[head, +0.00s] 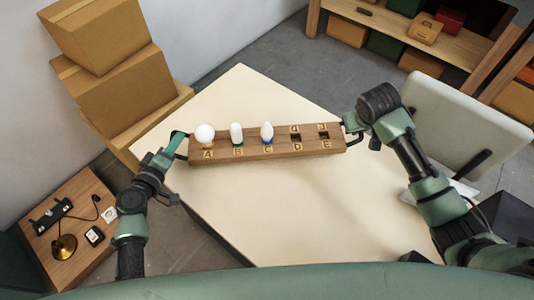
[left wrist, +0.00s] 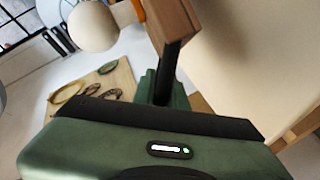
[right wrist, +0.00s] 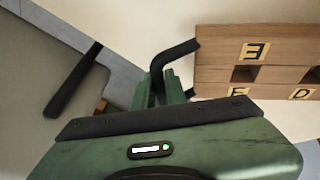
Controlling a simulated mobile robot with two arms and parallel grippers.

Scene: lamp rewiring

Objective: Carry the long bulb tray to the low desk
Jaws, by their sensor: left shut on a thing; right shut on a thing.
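The long bulb tray (head: 285,149) is a wooden bar marked A to E, with a black handle at each end. My left gripper (head: 178,142) is shut on the left handle, also seen in the left wrist view (left wrist: 170,70). My right gripper (right wrist: 165,92) is shut on the right handle (right wrist: 170,58). The tray is over the cream table; I cannot tell whether it touches. A small wooden desk (head: 82,262) stands low at the left.
The cream table top (head: 270,215) is otherwise largely clear. Stacked cardboard boxes (head: 130,90) stand at its left. The small desk holds a brass lamp part (head: 64,246) and dark pieces. A pale panel (head: 470,120) stands at the right, and a shelf with boxes (head: 440,45) at the back.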

